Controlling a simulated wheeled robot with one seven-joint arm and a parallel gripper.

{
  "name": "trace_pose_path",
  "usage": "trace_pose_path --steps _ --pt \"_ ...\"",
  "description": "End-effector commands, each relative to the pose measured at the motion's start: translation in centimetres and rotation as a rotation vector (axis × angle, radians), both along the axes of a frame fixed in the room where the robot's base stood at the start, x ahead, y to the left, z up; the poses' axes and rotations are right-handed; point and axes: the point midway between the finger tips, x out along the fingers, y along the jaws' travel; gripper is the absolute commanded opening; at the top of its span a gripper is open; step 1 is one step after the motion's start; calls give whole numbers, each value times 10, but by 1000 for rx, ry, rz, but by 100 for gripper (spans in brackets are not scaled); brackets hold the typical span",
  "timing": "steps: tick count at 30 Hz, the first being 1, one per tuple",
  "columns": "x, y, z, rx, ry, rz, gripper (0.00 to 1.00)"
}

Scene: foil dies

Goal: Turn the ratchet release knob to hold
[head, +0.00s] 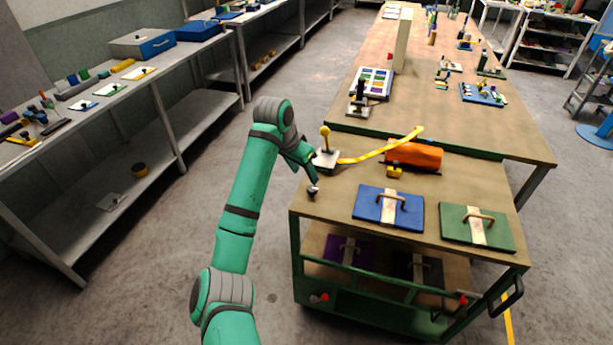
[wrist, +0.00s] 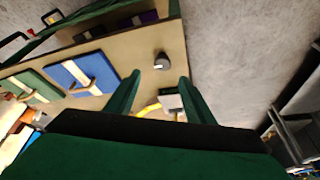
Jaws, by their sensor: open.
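A small dark knob (head: 313,191) with a pale mark stands on the cart top near its left edge. In the wrist view the knob (wrist: 161,60) lies just beyond and between my fingertips. My gripper (head: 309,174) is above the cart's left edge, close to the knob. In the wrist view my gripper (wrist: 160,76) has its two green fingers spread with nothing between them. Hold markings around the knob are too small to read. A yellow-topped lever (head: 325,138) on a grey base stands behind the knob, with a yellow strap (head: 375,155) running from it.
An orange roll (head: 413,156) lies at the back of the cart. A blue panel (head: 374,214) and a green panel (head: 456,222), both with handles, lie right of the knob. A long workbench (head: 455,120) stands behind the cart. Floor left of the cart is clear.

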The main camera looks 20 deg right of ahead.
Motion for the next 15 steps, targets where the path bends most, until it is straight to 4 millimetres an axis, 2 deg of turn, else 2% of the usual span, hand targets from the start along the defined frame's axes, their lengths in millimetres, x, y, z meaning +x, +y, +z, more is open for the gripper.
trace_pose_path --steps 5,15 --pt "2 -2 -8 3 3 -1 49" --pt "13 -21 -60 3 3 -2 49"
